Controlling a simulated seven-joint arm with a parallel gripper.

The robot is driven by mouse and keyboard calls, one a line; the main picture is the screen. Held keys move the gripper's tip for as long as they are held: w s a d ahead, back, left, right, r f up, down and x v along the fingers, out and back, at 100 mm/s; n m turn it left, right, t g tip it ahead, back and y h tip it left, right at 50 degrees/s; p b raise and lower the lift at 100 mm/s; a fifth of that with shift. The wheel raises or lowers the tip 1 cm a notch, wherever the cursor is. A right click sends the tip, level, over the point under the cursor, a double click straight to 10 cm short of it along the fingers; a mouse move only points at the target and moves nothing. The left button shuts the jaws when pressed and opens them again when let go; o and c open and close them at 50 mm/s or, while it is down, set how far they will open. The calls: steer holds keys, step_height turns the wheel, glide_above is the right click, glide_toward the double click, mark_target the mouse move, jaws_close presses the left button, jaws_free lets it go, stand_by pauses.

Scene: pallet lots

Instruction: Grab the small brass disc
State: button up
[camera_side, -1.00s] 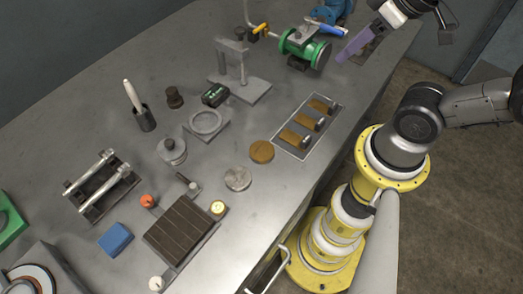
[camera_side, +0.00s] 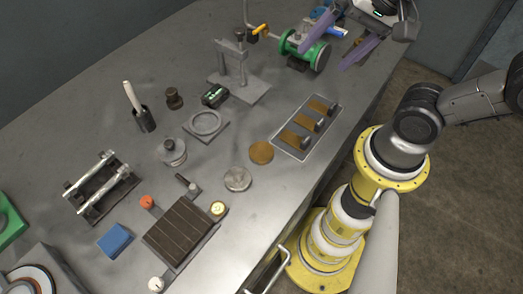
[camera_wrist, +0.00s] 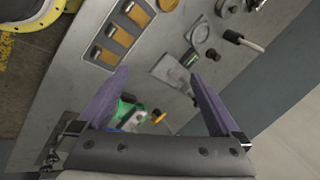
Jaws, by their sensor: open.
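A flat round brass disc (camera_side: 261,152) lies on the grey metal bench, just left of the tray of brass-coloured pieces. In the wrist view the disc (camera_wrist: 168,4) is at the top edge, partly cut off. My gripper (camera_side: 328,50) is at the upper right of the side view, near the green fitting and well away from the disc. In the wrist view its two purple fingers (camera_wrist: 160,75) are spread, with nothing between them held.
A silver disc (camera_side: 237,179) lies near the brass one. The tray (camera_side: 297,152), a ring plate (camera_side: 205,124), a post stand (camera_side: 240,88) and the green fitting (camera_side: 303,50) stand around. A slotted brown block (camera_side: 181,231) is in front.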

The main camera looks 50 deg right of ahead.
steer(key=w+a+f+m+g+y, duration=0.2)
steer(key=w+a+f+m, duration=0.25)
steer(key=m, duration=0.35)
steer(key=m+g, duration=0.2)
glide_toward(261, 151)
steer(key=shift+a+f+y, duration=0.15)
steer(key=shift+f, duration=0.35)
steer(key=shift+a+f+y, duration=0.15)
steer(key=shift+f, duration=0.35)
steer(key=shift+x, duration=2.95)
steer(key=shift+d, duration=0.2)
steer(key=c, duration=1.6)
steer(key=shift+w, duration=0.1)
steer(key=shift+r, duration=0.1)
